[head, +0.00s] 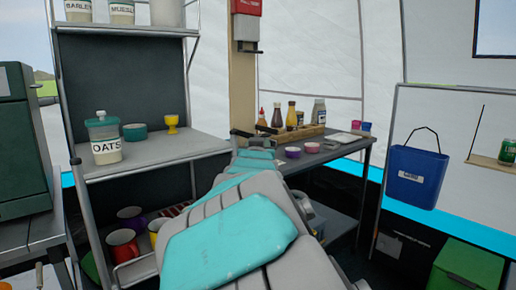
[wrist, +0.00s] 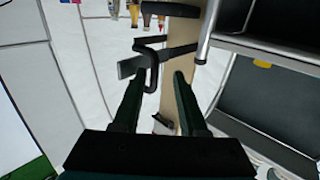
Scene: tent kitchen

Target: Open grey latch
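In the wrist view a dark grey latch-like fitting with a flat grey tab (wrist: 130,66) and a hooked bar stands out from the tan post (wrist: 172,40). My gripper (wrist: 157,78) is open, its two dark fingers spread apart. The hooked bar shows between and just beyond the fingertips; I cannot tell whether they touch it. In the head view my gripper (head: 252,132) is small and dark at the post's foot, behind my arm, and the fitting cannot be made out clearly there.
A wooden rack (head: 300,133) of bottles stands on the dark table (head: 345,150) just right of the post. A red dispenser (head: 246,7) hangs high on the post. A shelf unit (head: 150,152) with an oats jar (head: 105,142) is at left. A blue bin (head: 417,178) hangs at right.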

